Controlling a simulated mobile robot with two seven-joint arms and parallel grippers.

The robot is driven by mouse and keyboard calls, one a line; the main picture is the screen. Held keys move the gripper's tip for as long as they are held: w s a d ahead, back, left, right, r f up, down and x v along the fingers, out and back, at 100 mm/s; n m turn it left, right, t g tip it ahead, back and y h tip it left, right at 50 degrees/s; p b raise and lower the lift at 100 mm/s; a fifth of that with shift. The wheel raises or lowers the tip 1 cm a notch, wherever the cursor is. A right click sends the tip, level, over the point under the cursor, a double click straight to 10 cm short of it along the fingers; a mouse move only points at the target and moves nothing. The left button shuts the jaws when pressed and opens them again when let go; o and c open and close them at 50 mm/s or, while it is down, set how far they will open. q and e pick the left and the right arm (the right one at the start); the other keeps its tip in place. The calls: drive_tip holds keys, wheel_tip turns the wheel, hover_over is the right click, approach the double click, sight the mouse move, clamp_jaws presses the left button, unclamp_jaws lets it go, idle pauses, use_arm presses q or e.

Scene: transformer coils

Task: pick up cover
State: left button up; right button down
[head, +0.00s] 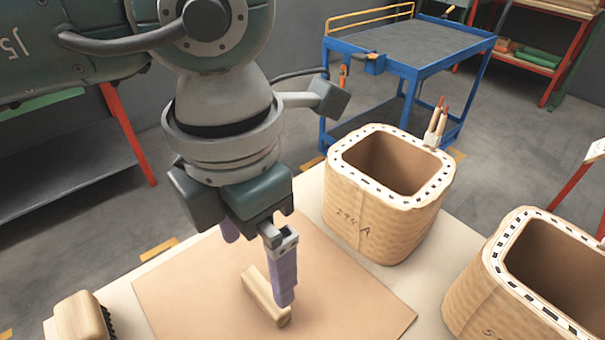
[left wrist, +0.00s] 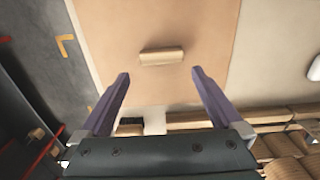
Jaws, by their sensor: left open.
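A pale wood-coloured bar (head: 261,294) with a rounded top lies on a flat brown sheet (head: 185,298); no label shows which of these is the cover. My left gripper (head: 257,268) is open and empty, its purple fingers pointing down above the bar. In the head view one finger hides part of the bar. In the left wrist view the bar (left wrist: 161,56) lies crosswise ahead of the left gripper (left wrist: 160,73), in line with the gap between the fingertips and apart from them. My right gripper is not in view.
A wound coil (head: 385,215) marked A stands behind the sheet, and another coil (head: 520,290) stands at the right. A wooden-backed brush (head: 80,318) lies at the front left. A blue cart (head: 410,55) stands behind. The sheet around the bar is clear.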

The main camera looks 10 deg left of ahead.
sight(264, 290)
use_arm(q)
wheel_tip(264, 290, down, 7)
drive_tip(key=shift+d+r, duration=0.15)
drive_tip(key=shift+r, duration=0.05)
drive_tip(key=c, duration=1.3)
